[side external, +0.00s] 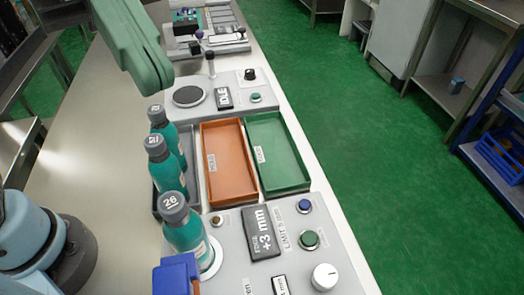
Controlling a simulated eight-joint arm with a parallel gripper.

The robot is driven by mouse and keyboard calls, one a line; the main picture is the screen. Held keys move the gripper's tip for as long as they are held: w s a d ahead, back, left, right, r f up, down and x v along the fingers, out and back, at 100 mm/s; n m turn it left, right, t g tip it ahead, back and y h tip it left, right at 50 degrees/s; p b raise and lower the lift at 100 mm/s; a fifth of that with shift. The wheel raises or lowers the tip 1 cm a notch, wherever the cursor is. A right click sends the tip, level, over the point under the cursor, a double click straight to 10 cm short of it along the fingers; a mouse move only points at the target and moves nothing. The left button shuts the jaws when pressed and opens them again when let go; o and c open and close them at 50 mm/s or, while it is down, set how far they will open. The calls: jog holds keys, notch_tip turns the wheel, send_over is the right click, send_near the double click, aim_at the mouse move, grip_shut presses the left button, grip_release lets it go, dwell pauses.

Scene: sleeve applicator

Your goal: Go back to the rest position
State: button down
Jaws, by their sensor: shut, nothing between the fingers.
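My gripper is not visible in the side external view, so its pose cannot be seen. A teal bottle with a grey cap marked 26 (187,233) stands upright on a pale round seat in the near console (232,240). Two more teal bottles, a middle one (166,173) and a far one (173,140), stand in a dark grey tray (193,205) behind it. The near console's display (262,232) reads +3 mm.
An empty orange tray (228,165) and an empty green tray (277,155) lie right of the bottles. The far console (225,108) has a display (223,98) reading IDLE. A blue block (174,276) sits before the near bottle. The bench's left side (110,130) is clear.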

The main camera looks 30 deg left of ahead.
jog(key=shift+w+d+f+y, duration=0.15)
jog(key=shift+w+d+y, duration=0.15)
jog(key=shift+w+y, duration=0.1)
dwell(0.7)
